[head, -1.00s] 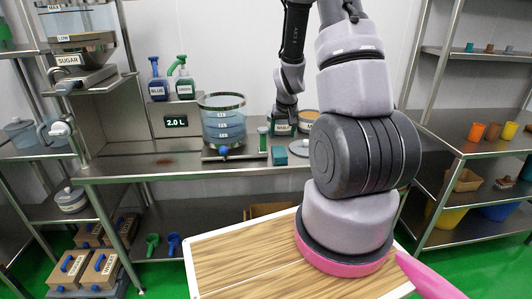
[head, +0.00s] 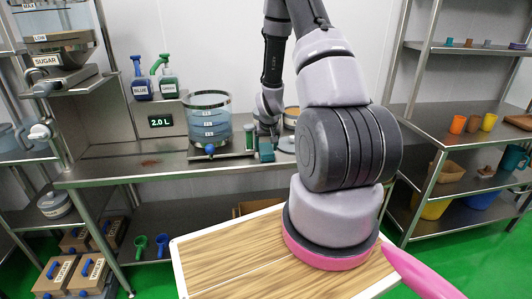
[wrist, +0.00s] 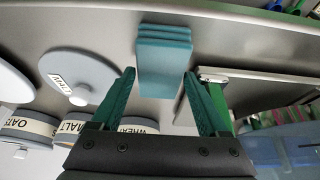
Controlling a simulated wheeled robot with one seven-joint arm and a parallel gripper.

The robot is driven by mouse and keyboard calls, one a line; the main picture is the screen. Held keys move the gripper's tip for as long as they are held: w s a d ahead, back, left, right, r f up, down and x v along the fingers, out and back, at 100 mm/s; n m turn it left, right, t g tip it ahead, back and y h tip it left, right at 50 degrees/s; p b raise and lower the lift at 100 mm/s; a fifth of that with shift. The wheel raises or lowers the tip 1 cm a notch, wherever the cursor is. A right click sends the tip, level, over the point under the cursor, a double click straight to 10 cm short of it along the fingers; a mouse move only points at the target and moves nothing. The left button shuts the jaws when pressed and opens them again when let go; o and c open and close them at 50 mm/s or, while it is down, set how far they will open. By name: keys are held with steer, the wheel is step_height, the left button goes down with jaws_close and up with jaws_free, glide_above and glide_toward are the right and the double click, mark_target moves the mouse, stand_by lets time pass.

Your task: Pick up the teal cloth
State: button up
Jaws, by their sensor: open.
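The teal cloth (wrist: 163,68) shows in the wrist view as a folded block with layered edges on the steel counter. In the head view it is a small teal block (head: 266,153) near the counter's front edge, right of the water tank. My gripper (wrist: 160,75) is open and empty. Its two green fingers are spread, with the cloth showing between and just beyond their tips. In the head view my gripper is just above and behind the cloth, and its fingers are hard to make out.
A lidded malt canister (wrist: 80,78) is left of the cloth in the wrist view, with more labelled canisters below it. A pale-edged plate (wrist: 240,78) lies close on the right. The water tank (head: 208,120) stands left of the cloth in the head view. A wood-topped table (head: 235,262) is in front.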

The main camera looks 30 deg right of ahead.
mark_target(266, 149)
steer(key=shift+f, duration=0.2)
stand_by(0.5)
steer(key=c, duration=1)
step_height(266, 149, up, 18)
steer(key=shift+r, duration=0.25)
steer(key=o, duration=0.7)
steer(key=c, duration=0.5)
steer(key=shift+s, duration=0.1)
steer(key=shift+c, duration=0.3)
